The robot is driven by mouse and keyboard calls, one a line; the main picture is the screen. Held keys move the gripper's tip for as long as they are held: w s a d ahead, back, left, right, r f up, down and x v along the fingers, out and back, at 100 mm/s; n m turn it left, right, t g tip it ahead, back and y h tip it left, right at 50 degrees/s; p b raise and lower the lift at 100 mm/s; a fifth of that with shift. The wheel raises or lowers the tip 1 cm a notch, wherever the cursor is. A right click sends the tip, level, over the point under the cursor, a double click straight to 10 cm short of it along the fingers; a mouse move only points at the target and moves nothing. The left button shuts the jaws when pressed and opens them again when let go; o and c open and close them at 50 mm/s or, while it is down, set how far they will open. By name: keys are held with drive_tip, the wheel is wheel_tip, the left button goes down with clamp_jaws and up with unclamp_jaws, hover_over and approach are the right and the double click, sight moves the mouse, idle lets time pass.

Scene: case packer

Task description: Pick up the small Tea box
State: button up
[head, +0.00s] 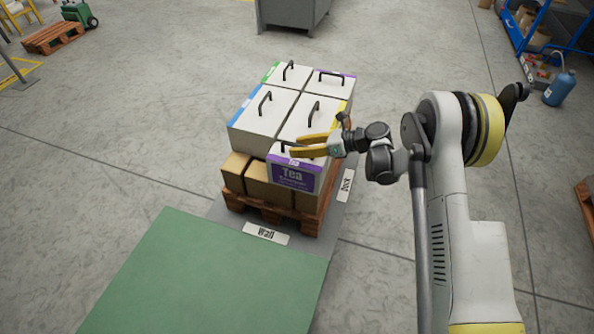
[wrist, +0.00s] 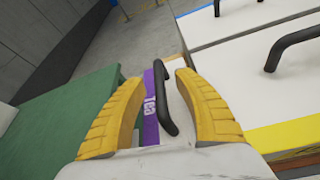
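The small Tea box (head: 293,177) is white with a purple "Tea" label and sits at the front right of the stack on the pallet. In the wrist view its purple label edge (wrist: 150,128) and black top handle (wrist: 166,100) show between my fingers. My gripper (head: 296,145), with two yellow fingers, is over the top of this box. In the wrist view my gripper (wrist: 160,78) is open, one finger on each side of the handle with gaps between. The fingers hide part of the box top. I cannot tell how far the fingertips are above it.
Larger white handled boxes (head: 262,122) stand close behind, with blue, green, yellow and purple edges. A green surface (head: 205,275) lies in front, near the "Wall" sign (head: 266,233).

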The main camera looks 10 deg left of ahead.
clamp_jaws()
drive_tip(key=shift+r, duration=0.2)
